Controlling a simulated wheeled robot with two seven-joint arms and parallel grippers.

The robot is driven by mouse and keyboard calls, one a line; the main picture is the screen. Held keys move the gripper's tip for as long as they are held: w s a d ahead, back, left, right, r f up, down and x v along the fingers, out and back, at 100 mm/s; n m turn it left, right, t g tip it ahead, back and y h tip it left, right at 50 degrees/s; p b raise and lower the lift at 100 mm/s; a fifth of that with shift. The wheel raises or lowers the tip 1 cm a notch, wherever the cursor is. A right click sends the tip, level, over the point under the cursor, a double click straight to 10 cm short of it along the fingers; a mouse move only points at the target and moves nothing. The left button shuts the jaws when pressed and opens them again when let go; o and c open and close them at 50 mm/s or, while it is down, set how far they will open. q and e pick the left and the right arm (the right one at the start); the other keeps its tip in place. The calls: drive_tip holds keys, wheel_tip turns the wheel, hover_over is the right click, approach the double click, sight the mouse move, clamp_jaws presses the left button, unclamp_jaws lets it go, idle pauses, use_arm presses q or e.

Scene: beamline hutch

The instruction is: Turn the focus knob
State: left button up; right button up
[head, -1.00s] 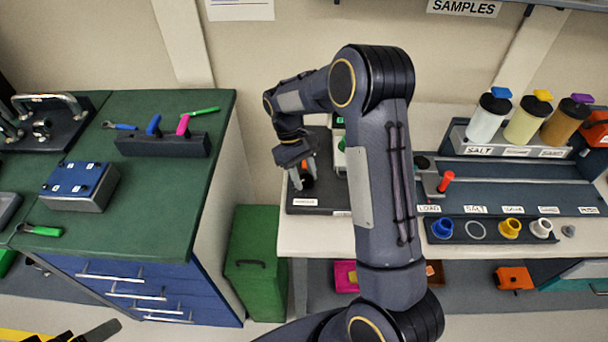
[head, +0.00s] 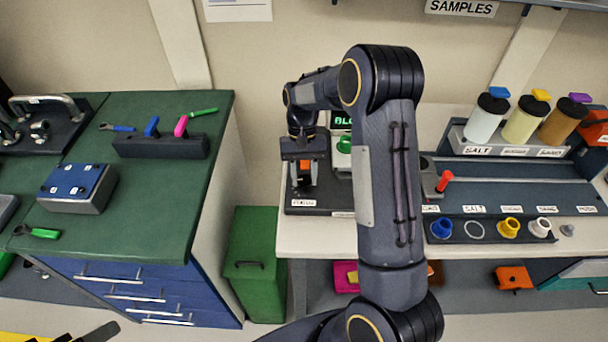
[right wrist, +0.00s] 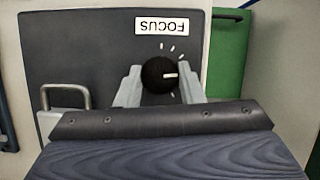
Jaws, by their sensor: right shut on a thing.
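The focus knob (right wrist: 158,75) is round and black with a white pointer line. In the right wrist view the line points right, and white tick marks surround the knob's upper right side. The knob sits on a dark panel (right wrist: 85,60) below a FOCUS label (right wrist: 166,26) that appears upside down. My right gripper (right wrist: 160,88) is shut on the knob, with one grey finger on each side. In the head view my right gripper (head: 303,187) points down over the panel, behind its label (head: 303,202); the knob is hard to make out there.
A green button (head: 344,146) and a partly hidden lit display (head: 343,121) stand right of the gripper. A metal handle (right wrist: 66,94) rises from the panel's left in the wrist view. A green cabinet (head: 255,260) stands left of the bench. Sample bottles (head: 488,118) stand far right.

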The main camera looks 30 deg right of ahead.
idle(0.4)
drive_tip(key=o, duration=1)
drive_tip(key=shift+r, duration=0.15)
drive_tip(key=v, duration=0.7)
drive_tip(key=shift+w+r+b, duration=0.15)
drive_tip(key=shift+r+b, duration=0.15)
drive_tip(key=shift+b, duration=0.1)
